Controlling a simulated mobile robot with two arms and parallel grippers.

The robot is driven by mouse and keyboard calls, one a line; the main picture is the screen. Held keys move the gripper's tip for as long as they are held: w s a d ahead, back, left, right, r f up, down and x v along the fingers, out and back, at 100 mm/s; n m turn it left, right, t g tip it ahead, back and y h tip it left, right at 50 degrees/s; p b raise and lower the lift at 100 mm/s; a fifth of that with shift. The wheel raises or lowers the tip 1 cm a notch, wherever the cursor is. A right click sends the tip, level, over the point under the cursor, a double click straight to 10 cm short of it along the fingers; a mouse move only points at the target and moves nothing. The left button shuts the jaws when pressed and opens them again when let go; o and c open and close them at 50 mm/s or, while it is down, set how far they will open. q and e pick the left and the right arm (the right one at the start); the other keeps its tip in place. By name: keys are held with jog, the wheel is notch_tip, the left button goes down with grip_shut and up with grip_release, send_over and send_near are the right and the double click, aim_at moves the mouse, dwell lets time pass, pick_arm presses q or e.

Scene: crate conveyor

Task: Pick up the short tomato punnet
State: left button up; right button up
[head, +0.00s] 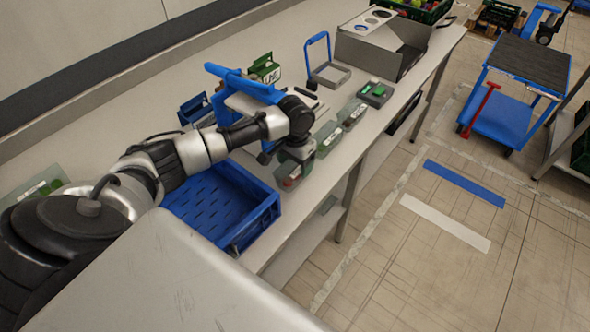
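A small clear punnet with red contents, likely the short tomato punnet (291,181), sits on the grey counter (262,258) beside the right side of the blue crate. My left gripper (290,165) is directly above it and close to it, pointing down. The gripper hides part of the punnet. I cannot tell whether the fingers are open or shut, or whether they touch the punnet. My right gripper is not in view.
An empty blue crate (222,207) is left of the punnet. Other clear punnets (327,140) stand in a row behind it along the counter's right edge. A scale with a blue frame (329,76) and a grey box (362,56) are farther back.

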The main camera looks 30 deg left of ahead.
pick_arm(q)
jog(key=c, duration=0.5)
